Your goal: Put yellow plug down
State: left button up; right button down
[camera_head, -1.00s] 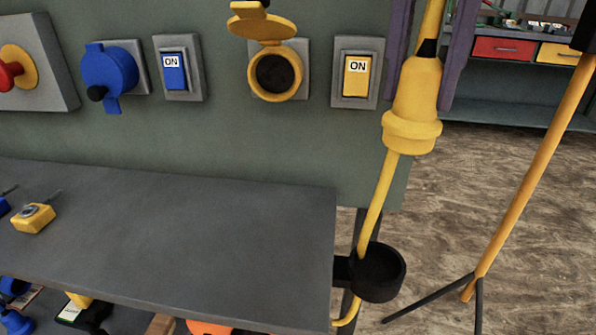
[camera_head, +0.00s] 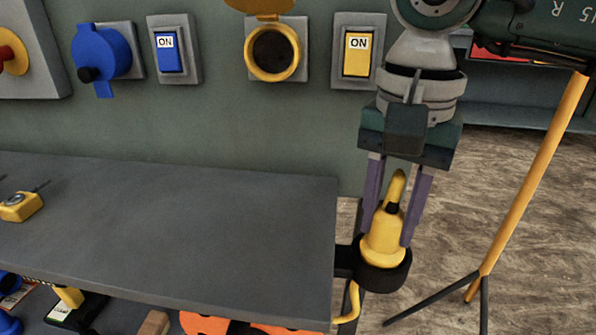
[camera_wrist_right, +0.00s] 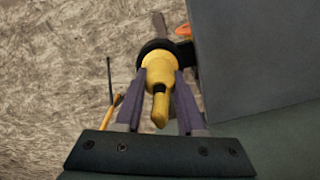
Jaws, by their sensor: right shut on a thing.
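The yellow plug (camera_head: 384,240) is upright at the black ring holder (camera_head: 382,278) on the right edge of the grey bench. Its lower end sits in or right at the ring's opening; the exact depth is hidden. My right gripper (camera_head: 393,228) points down from above, with its purple fingers shut on the plug from both sides. In the right wrist view the plug (camera_wrist_right: 159,78) lies between the fingers, with the black ring (camera_wrist_right: 150,48) around or just beyond its far end. The yellow cable (camera_head: 349,303) hangs below the holder. My left gripper is not in view.
The grey bench top (camera_head: 190,220) is mostly clear, with a small yellow device (camera_head: 20,207) at left. The panel behind carries an open yellow socket (camera_head: 272,53) and switches. A yellow tripod pole (camera_head: 528,185) stands to the right.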

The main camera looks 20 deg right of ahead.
aim_at(392, 208)
jog(key=shift+f, duration=0.1)
jog(key=c, duration=0.5)
grip_release()
jog(key=shift+r, duration=0.25)
notch_tip(392, 208, up, 11)
jog(key=shift+f+p, duration=0.1)
jog(key=shift+p, duration=1.05)
jog(key=shift+r, duration=0.5)
